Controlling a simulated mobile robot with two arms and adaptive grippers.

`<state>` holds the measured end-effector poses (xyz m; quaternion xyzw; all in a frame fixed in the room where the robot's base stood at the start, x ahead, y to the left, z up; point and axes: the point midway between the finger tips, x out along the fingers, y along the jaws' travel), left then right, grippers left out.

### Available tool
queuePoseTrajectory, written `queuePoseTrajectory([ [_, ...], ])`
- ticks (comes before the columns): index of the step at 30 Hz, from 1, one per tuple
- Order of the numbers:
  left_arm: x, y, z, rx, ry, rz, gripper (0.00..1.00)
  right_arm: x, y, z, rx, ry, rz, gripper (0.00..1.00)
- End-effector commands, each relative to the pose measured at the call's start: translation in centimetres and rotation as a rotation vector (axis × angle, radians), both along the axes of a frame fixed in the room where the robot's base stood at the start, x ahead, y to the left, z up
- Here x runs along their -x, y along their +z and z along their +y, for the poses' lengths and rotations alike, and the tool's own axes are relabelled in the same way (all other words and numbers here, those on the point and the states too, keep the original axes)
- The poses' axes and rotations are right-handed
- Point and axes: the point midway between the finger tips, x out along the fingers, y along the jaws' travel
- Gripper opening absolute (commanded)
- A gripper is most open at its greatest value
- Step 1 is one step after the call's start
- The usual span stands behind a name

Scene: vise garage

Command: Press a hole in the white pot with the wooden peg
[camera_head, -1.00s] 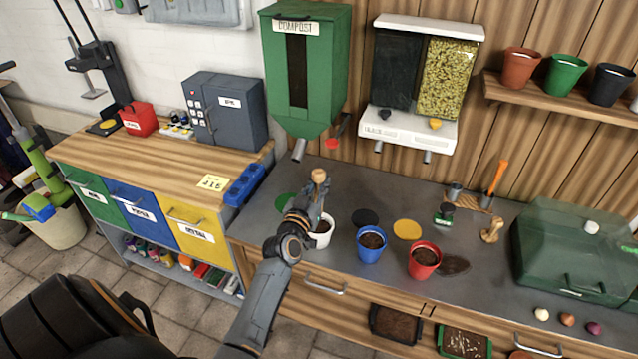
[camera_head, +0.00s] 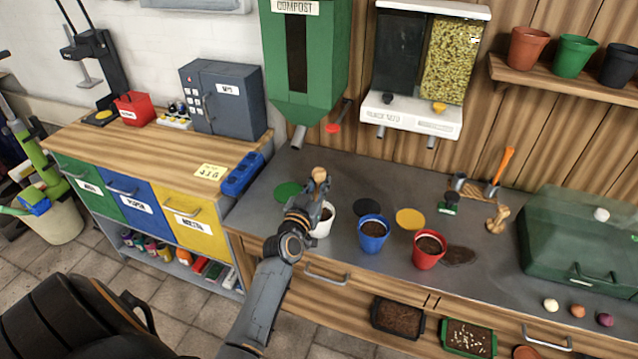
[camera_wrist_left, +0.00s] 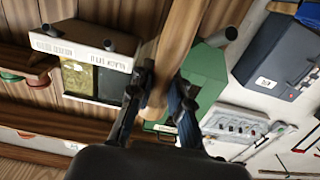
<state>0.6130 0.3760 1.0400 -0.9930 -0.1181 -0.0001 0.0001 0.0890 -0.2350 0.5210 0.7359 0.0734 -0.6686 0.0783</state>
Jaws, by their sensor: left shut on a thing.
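The white pot (camera_head: 325,228) stands upright on the grey counter, with dark soil inside. My left gripper (camera_head: 318,188) is above it, shut on the wooden peg (camera_head: 319,174), whose rounded light-wood top sticks out above the fingers. The hand and arm hide the peg's lower part and the pot's left side, so I cannot tell whether the peg touches the soil. In the left wrist view, the peg (camera_wrist_left: 158,92) shows between the two dark fingers. My right gripper is not in view.
A blue pot (camera_head: 373,235) and a red pot (camera_head: 428,251), both with soil, stand to the right. Green, black and yellow discs (camera_head: 410,218) lie behind. A green compost bin (camera_head: 305,65) and a dispenser (camera_head: 412,110) hang above. A green-lidded box (camera_head: 585,235) occupies the right.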

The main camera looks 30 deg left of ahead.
Motion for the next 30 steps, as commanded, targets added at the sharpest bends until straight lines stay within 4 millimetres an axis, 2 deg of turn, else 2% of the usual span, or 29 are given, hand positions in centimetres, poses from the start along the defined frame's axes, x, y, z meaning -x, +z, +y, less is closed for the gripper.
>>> queuePoseTrajectory([
  [30, 0.0, -0.98, 0.02, -0.001, 0.0, 0.0, 0.0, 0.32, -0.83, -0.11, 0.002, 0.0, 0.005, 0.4],
])
